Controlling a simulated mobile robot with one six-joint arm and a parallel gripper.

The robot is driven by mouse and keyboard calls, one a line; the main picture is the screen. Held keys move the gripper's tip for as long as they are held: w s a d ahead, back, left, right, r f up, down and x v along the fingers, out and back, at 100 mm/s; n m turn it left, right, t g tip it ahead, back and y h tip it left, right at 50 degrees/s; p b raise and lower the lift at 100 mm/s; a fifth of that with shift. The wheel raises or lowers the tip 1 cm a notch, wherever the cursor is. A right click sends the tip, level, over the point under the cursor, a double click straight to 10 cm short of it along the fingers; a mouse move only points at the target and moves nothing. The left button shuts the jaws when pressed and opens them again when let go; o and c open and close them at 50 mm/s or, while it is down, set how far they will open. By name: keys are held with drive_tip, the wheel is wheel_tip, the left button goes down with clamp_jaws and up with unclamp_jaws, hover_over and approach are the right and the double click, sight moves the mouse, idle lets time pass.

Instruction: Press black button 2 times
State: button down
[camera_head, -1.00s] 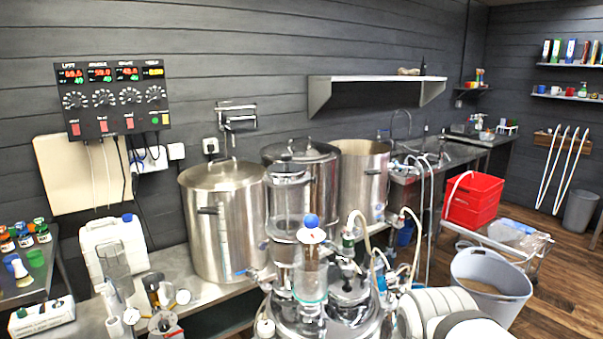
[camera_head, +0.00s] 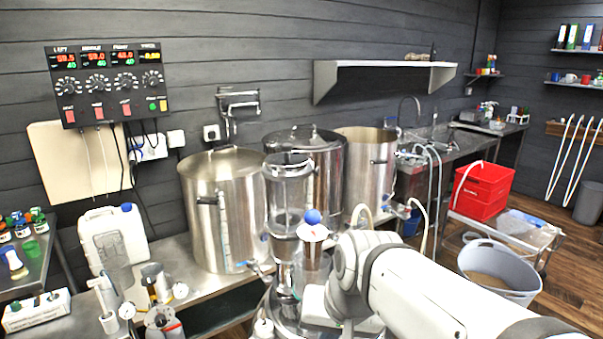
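A black control panel (camera_head: 107,96) hangs on the dark plank wall at the upper left. It has lit red, green and yellow readouts, several round dials, several red switches (camera_head: 97,112) and a pair of small coloured buttons (camera_head: 157,105) at its lower right corner. I cannot make out a separate black button on it at this size. My white arm reaches in from the lower right, in front of the glassware and well apart from the panel. My gripper cannot be made out, so its state is hidden.
Steel kettles (camera_head: 222,235) stand on the bench below and right of the panel. A white jerrycan (camera_head: 113,240) and small instruments stand on the bench below it. Glassware (camera_head: 290,190) stands in front. A wall shelf (camera_head: 385,66), red crate (camera_head: 482,190) and grey tub (camera_head: 498,272) are at right.

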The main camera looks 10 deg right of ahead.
sight(316, 171)
drive_tip(key=w+d+r+m+t+y+b, duration=0.15)
drive_tip(key=w+r+m, duration=0.25)
drive_tip(key=w+m, duration=0.4)
drive_tip(key=w+d+r+m+t+y+b, duration=0.1)
drive_tip(key=w+d+r+m+t, duration=0.3)
drive_tip(key=w+d+r+m, duration=0.2)
drive_tip(key=w+d+r+m+t+y+b, duration=0.1)
drive_tip(key=w+d+r+m+t, duration=0.3)
drive_tip(key=w+d+m, duration=0.5)
wheel_tip(316, 171, up, 2)
drive_tip(key=shift+w+d+r, duration=0.1)
drive_tip(key=shift+w+d, duration=0.7)
drive_tip(key=shift+d, duration=0.1)
drive_tip(key=shift+a+y, duration=0.1)
drive_tip(key=shift+y, duration=0.15)
drive_tip(key=w+a, duration=0.3)
drive_tip(key=a, duration=0.5)
drive_tip(key=shift+w, duration=0.4)
drive_tip(key=shift+d, duration=0.1)
